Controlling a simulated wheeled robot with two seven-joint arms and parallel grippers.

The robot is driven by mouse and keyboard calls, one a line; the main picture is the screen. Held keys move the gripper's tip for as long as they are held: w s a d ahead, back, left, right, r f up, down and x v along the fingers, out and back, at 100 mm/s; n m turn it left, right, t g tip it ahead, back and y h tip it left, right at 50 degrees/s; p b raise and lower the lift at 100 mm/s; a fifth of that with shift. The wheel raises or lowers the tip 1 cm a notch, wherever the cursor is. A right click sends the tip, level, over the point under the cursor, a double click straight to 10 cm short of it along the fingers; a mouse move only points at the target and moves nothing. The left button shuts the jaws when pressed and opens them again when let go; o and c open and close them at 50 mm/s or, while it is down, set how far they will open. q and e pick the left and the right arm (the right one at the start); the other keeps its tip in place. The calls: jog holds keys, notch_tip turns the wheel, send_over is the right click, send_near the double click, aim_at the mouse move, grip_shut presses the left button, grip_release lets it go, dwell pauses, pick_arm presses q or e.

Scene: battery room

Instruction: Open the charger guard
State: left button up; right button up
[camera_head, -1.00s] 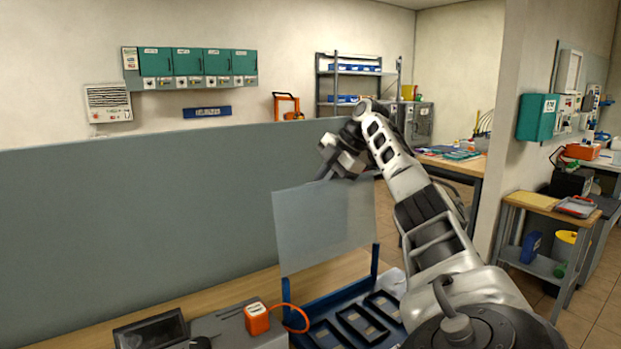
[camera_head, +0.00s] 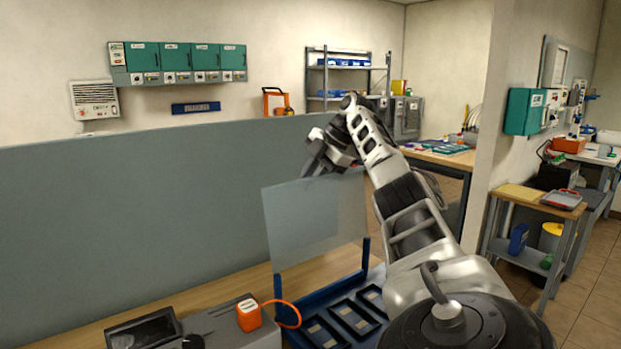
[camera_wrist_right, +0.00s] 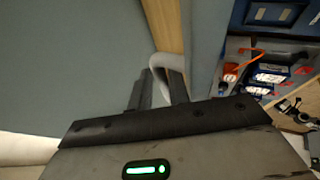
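The charger guard (camera_head: 315,222) is a translucent grey panel. It stands raised, close to upright, above a blue charger frame (camera_head: 366,255) on the bench. My right gripper (camera_head: 328,158) is at the guard's top edge. In the right wrist view, a pale curved handle (camera_wrist_right: 170,61) runs between the two dark fingers of this gripper (camera_wrist_right: 159,88), which look closed on it. The exact contact is partly hidden by the fingers. My left gripper is not in view.
Dark battery slots (camera_head: 352,318) lie in the frame below the guard, with my right arm close beside them. An orange plug (camera_head: 249,314) with a cable sits on a grey box. A tall grey partition (camera_head: 130,230) stands behind the bench.

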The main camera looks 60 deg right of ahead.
jog(key=shift+w+f, duration=0.15)
jog(key=shift+w, duration=0.05)
jog(key=shift+v, duration=6.3)
jog(key=shift+f, duration=0.1)
